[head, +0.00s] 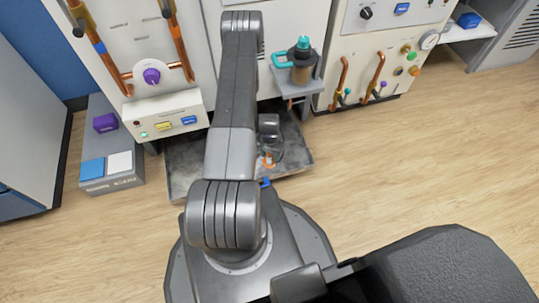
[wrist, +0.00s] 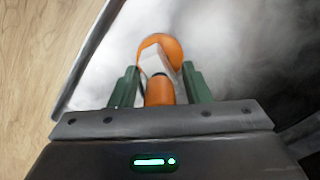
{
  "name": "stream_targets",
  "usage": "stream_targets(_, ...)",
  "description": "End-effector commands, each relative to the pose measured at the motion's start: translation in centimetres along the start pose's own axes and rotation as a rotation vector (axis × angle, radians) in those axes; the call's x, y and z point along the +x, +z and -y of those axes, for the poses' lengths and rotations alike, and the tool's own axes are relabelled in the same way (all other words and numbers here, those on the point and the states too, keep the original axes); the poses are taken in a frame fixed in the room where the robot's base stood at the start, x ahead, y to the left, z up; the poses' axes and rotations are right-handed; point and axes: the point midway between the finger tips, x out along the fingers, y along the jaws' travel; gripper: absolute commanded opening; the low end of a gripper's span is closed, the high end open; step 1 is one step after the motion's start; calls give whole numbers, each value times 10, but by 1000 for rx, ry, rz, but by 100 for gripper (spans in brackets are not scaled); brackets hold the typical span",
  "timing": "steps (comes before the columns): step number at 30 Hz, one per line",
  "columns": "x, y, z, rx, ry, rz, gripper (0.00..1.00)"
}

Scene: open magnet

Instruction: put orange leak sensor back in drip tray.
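The orange leak sensor (wrist: 160,92) has an orange disc end, a white block and an orange round part in the wrist view. It also shows small in the head view (head: 268,160), partly hidden by my arm. It appears over or on the grey, stained drip tray (head: 296,163), whose pale surface fills much of the wrist view (wrist: 235,45). I cannot tell whether it touches the tray. My gripper (wrist: 161,80) has its two green fingers apart on either side of the sensor, with visible gaps. My arm hides the middle of the tray.
A panel with copper pipes and a purple knob (head: 152,76) stands behind the tray. A shelf with a teal-topped pump (head: 302,62) juts out above its right. A grey box (head: 113,182) with coloured blocks is at left. The wood floor at right is clear.

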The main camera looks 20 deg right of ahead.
Motion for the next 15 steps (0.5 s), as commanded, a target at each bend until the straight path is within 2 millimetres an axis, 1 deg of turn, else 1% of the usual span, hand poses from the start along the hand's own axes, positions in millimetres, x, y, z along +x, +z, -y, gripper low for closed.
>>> stream_targets(7, -1, 0, 0, 0, 0, 0, 43)
stream_targets(11, -6, 0, 0, 0, 0, 0, 43)
stream_targets(15, -33, -1, 0, 0, -1, -1, 43)
